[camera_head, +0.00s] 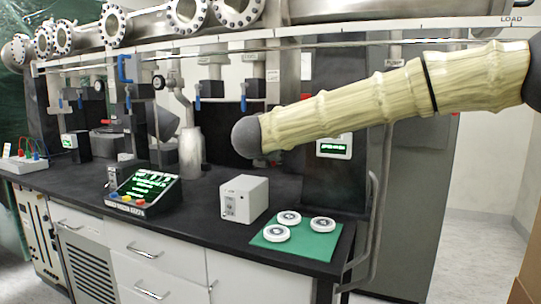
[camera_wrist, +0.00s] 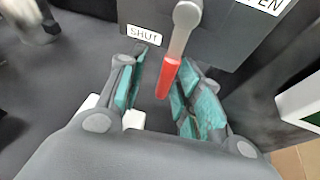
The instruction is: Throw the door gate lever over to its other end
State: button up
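The door gate lever (camera_wrist: 184,32) shows in the wrist view at top centre, on the front of a dark box (camera_wrist: 228,40). It has a grey shank and a red grip (camera_wrist: 168,75) that points down and slightly left. A "SHUT" label (camera_wrist: 144,34) is just left of the lever, and a label ending in "EN" (camera_wrist: 271,4) is at the upper right, partly cut off. My gripper (camera_wrist: 162,90) is open, with its teal pads on either side of the red grip. The right pads look close to the grip; I cannot tell whether they touch. In the head view I cannot make out the lever or my gripper.
In the head view, a black bench (camera_head: 198,222) holds a control console (camera_head: 145,193), a white-grey box (camera_head: 244,199) and a green mat (camera_head: 272,246) with white discs. A grey rail (camera_head: 374,225) rises at the bench's right end. Pipes and flanges run above. Open floor lies at far right.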

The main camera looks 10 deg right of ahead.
jog(key=v, duration=1)
jog(key=shift+s+r, duration=0.15)
jog(key=shift+s, duration=0.05)
jog(key=shift+a, duration=0.1)
